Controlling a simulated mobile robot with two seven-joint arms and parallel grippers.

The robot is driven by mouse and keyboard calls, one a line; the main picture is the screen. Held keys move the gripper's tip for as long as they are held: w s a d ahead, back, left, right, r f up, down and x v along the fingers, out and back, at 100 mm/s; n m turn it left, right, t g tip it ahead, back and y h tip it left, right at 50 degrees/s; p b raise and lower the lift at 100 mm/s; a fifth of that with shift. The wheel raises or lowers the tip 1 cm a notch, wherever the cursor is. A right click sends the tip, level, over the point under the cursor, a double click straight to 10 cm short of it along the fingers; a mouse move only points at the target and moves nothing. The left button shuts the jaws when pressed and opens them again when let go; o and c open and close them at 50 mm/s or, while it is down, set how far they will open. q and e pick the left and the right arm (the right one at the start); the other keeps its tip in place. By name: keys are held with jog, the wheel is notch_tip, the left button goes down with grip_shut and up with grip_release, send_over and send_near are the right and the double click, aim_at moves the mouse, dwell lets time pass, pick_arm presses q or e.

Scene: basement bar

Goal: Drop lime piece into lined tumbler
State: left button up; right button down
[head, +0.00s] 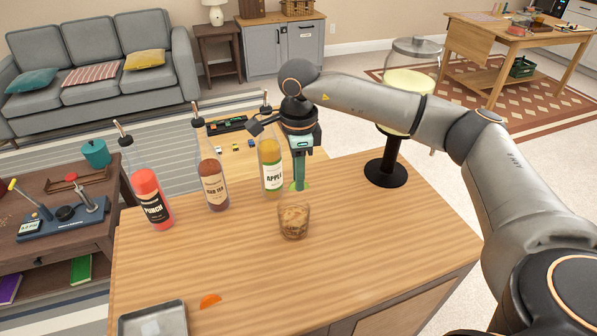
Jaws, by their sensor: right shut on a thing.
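The tumbler (293,222), a short glass with brownish, patterned walls, stands upright on the wooden counter. My right gripper (299,184) reaches in from the right and points down behind the tumbler, beside the apple bottle. It is shut on the green lime piece (306,187), which shows only partly around the fingertips. The lime piece appears just beyond the tumbler's rim in the picture; I cannot tell its height above the counter. My left gripper is out of view.
The apple bottle (271,171), a brown-labelled bottle (213,187) and the red punch bottle (152,200) stand along the counter's far side. An orange piece (210,301) and a metal tray (153,321) lie at the front left.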

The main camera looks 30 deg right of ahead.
jog(key=c, duration=0.7)
grip_release()
notch_tip(320, 180, up, 13)
jog(key=shift+f+b, duration=0.2)
jog(key=shift+b, duration=0.1)
jog(key=shift+s, duration=0.1)
